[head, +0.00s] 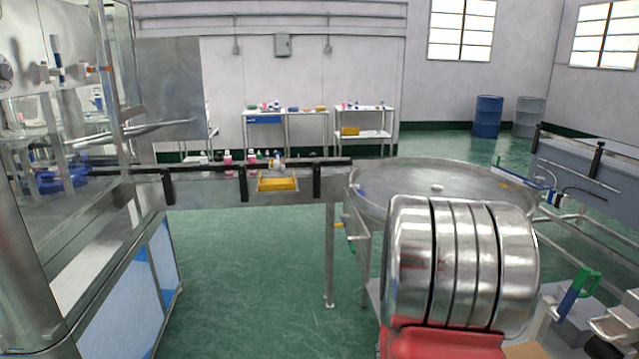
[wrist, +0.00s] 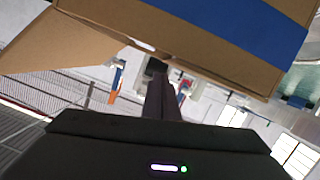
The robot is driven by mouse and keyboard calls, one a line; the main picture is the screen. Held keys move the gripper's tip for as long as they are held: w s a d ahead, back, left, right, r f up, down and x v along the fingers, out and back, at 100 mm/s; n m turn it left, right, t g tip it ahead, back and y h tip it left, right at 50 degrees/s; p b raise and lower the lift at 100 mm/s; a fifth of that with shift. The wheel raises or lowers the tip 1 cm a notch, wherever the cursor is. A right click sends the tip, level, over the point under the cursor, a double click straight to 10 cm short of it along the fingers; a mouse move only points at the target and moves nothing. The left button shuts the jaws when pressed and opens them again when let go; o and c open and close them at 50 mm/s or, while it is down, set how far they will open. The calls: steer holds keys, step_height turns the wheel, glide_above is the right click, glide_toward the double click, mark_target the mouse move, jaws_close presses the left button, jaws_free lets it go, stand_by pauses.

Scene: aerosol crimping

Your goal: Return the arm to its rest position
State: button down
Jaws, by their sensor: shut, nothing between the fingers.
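My gripper (wrist: 160,72) shows in the wrist view, its dark fingers together with nothing between them. The dark body of the gripper, with a small white and green light, fills the bottom of that view. A brown cardboard box (wrist: 120,22) with a blue band and open flaps fills the top of the wrist view, close to the fingertips; I cannot tell whether they touch. I cannot make out my gripper in the head view.
A large ribbed steel drum (head: 460,265) on a red base stands close in front. Behind it is a round steel table (head: 370,200). A conveyor (head: 210,185) runs left to a glazed machine (head: 60,200). Green floor (head: 245,265) is clear between them.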

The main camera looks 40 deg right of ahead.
steer(key=shift+x, duration=3.5)
